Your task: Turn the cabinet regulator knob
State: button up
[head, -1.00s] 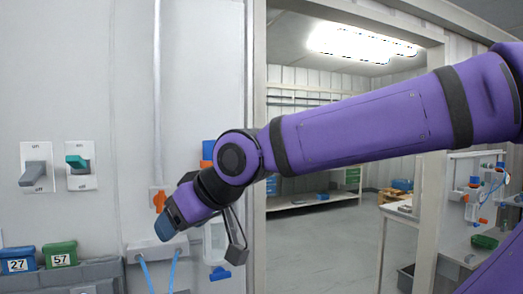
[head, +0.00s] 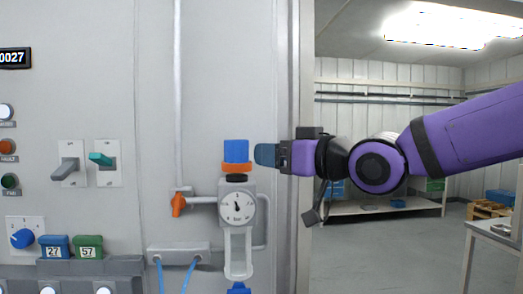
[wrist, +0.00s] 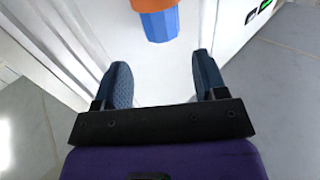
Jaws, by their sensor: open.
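The regulator knob (head: 236,150) is a blue cap above an orange ring (head: 237,168), on top of a grey regulator with a round gauge (head: 237,208) on the cabinet front. My gripper (head: 265,155) is level, just right of the knob at about its height, with a small gap between them in the head view. In the wrist view, the blue knob (wrist: 160,26) lies beyond the open fingers (wrist: 162,78), roughly centred between them. Nothing is between the fingers.
An orange valve handle (head: 178,204) sits on a pipe left of the gauge. Two lever switches (head: 68,162), a blue rotary dial (head: 22,238) and numbered blocks (head: 88,247) are further left. The cabinet edge (head: 293,120) is behind my gripper; open room lies right.

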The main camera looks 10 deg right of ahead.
aim_at(246, 150)
jog(key=x, duration=1)
jog(key=shift+w+a, duration=0.1)
jog(key=shift+a, duration=0.05)
jog(key=c, duration=0.6)
